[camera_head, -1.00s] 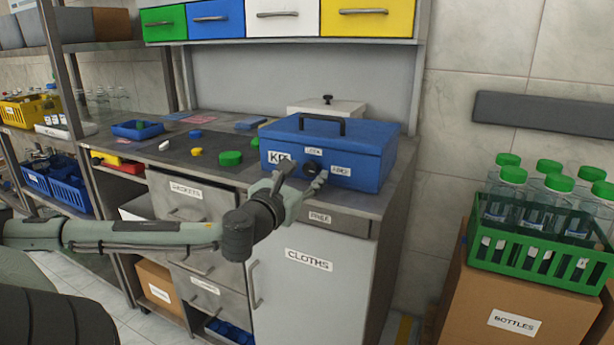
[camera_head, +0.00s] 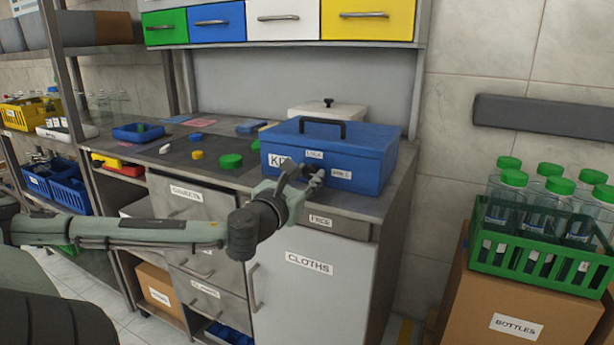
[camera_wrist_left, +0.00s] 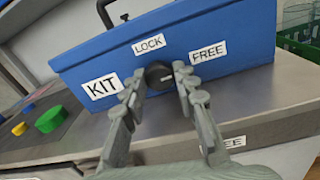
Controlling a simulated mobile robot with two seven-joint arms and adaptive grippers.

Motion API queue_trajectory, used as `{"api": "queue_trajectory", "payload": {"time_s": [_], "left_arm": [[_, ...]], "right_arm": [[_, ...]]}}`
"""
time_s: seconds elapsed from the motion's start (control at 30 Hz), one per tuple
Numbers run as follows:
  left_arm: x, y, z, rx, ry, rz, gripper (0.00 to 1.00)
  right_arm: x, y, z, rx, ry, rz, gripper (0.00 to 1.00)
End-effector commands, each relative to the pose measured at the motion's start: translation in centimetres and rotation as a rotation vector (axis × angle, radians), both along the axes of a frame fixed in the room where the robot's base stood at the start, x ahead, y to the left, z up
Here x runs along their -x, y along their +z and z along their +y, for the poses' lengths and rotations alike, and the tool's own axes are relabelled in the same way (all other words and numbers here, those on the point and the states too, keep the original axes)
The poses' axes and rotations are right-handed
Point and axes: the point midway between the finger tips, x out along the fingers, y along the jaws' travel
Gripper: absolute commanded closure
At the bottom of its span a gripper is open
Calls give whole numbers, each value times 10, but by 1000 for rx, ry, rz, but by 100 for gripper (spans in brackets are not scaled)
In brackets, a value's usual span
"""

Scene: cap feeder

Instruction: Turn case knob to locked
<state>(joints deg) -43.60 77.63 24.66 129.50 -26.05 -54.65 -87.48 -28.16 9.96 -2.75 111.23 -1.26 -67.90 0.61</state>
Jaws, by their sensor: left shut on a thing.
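The blue case (camera_head: 368,160) stands on the counter, with a dark handle (camera_head: 322,122) on its lid and a KIT label on its front. In the left wrist view, the round black knob (camera_wrist_left: 158,74) sits on the front of the case (camera_wrist_left: 240,25), below the LOCK label (camera_wrist_left: 149,45) and left of the FREE label (camera_wrist_left: 208,51). My left gripper (camera_head: 304,174) is at the case front, shut on the knob. In the left wrist view its fingers (camera_wrist_left: 160,90) flank the knob and partly cover it. A small pale mark shows on the knob's face. My right gripper is not in view.
Green and blue caps (camera_head: 231,160) lie on the counter left of the case, with a small blue tray (camera_head: 137,132) beyond. A white lidded box (camera_head: 328,107) stands behind the case. A green bottle crate (camera_head: 535,252) stands at the right on a cardboard box.

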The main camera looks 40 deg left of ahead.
Motion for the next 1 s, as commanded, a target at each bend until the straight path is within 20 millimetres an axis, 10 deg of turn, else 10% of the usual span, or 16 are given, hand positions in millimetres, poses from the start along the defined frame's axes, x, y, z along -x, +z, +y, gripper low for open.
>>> {"api": "queue_trajectory", "payload": {"time_s": [0.6,1.0], "left_arm": [[0,1,0,385,1,-121,100],[0,0,-1,746,0,-235,100]], "right_arm": [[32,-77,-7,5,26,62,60],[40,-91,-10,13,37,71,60]]}}
